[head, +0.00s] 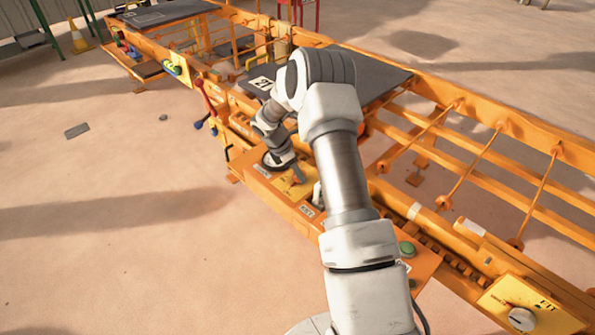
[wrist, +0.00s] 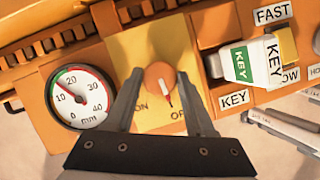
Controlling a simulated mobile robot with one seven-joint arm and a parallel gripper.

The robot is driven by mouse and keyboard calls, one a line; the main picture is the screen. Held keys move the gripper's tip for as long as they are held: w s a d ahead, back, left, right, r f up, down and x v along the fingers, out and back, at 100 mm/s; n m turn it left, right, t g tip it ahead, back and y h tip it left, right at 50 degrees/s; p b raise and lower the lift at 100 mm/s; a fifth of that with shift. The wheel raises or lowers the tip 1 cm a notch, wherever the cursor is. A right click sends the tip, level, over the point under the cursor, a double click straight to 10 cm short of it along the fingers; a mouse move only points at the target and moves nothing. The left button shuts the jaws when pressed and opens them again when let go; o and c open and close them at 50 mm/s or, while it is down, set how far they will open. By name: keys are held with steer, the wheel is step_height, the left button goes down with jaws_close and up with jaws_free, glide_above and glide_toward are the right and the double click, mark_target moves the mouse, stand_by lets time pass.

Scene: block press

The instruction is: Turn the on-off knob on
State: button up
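The on-off knob (wrist: 160,80) is a round orange dial on a yellow plate (wrist: 140,52) in the wrist view. Its white pointer is tilted down and slightly right, towards the OFF label (wrist: 178,115). The ON label (wrist: 140,106) is at the lower left, partly covered by a finger. My gripper (wrist: 160,77) is open, with one finger on each side of the knob and visible gaps between.
A round gauge (wrist: 80,97) marked in mm is left of the knob. To the right is a green and white block labelled KEY (wrist: 250,63). In the head view, a green button (head: 407,249) and a white dial (head: 521,319) are further right. The ground at left is open.

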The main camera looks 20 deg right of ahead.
jaws_close()
steer(key=shift+m, duration=0.3)
steer(key=shift+w+m+g, duration=0.15)
steer(key=shift+m+g, duration=0.35)
steer(key=shift+m, duration=0.5)
steer(key=m, duration=0.2)
steer(key=m+g+y, duration=0.1)
steer(key=m, duration=0.1)
steer(key=shift+w+m+g, duration=0.1)
steer(key=shift+m+g, duration=0.2)
steer(key=m+y+b, duration=0.1)
steer(key=m, duration=0.2)
steer(key=m+g+y, duration=0.1)
steer(key=m, duration=0.2)
steer(key=shift+d+m+b, duration=0.2)
steer(key=shift+m+b, duration=0.1)
steer(key=shift+b, duration=0.1)
steer(key=o, duration=0.7)
jaws_free()
